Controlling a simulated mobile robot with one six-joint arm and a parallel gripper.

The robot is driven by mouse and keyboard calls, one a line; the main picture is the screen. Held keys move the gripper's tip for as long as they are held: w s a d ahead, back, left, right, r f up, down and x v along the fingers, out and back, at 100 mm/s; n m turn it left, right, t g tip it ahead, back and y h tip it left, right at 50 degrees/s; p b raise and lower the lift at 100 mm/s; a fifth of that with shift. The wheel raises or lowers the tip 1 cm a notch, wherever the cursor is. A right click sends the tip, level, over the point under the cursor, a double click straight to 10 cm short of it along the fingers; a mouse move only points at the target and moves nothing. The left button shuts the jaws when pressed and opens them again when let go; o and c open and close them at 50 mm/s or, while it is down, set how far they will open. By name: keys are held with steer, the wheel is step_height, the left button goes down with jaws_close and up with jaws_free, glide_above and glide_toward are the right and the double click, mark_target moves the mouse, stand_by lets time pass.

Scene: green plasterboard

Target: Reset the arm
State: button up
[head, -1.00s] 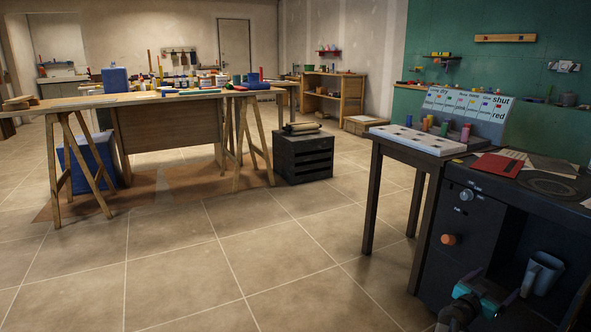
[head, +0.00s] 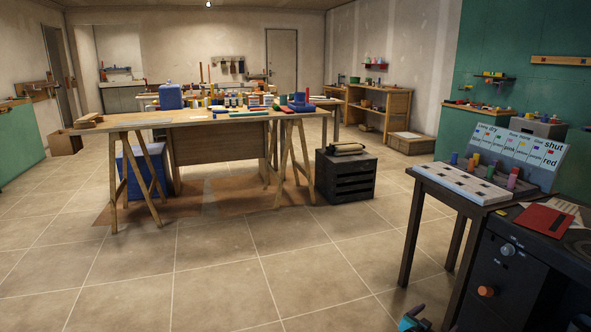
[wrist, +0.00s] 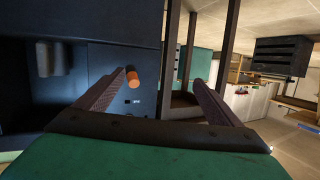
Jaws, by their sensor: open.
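My gripper (wrist: 160,92) is open in the wrist view, its two dark fingers spread apart with nothing held between them. An orange knob (wrist: 133,77) on the dark cabinet shows near the left finger. In the head view only a teal and black piece of my arm shows at the bottom edge, and the fingers are out of view there.
A long trestle table (head: 190,118) stands farther back. Tiled floor (head: 220,285) is clear between them.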

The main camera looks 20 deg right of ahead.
steer(key=s+a+f+n+g+y+p, duration=0.1)
steer(key=s+a+f+g+y+p, duration=0.1)
steer(key=a+p, duration=0.75)
steer(key=s+a+f+n+g+y+p, duration=0.1)
steer(key=s+a+f+n+y+p, duration=0.3)
steer(key=a, duration=1.1)
steer(key=s+a+n+g+y+p, duration=0.6)
steer(key=s+a+n+g+y, duration=0.1)
steer(key=s+a, duration=1.6)
steer(key=shift+a+n+g+y+p, duration=0.4)
steer(key=shift+a+n+g, duration=0.45)
steer(key=shift+a, duration=0.2)
steer(key=shift+w+f, duration=0.1)
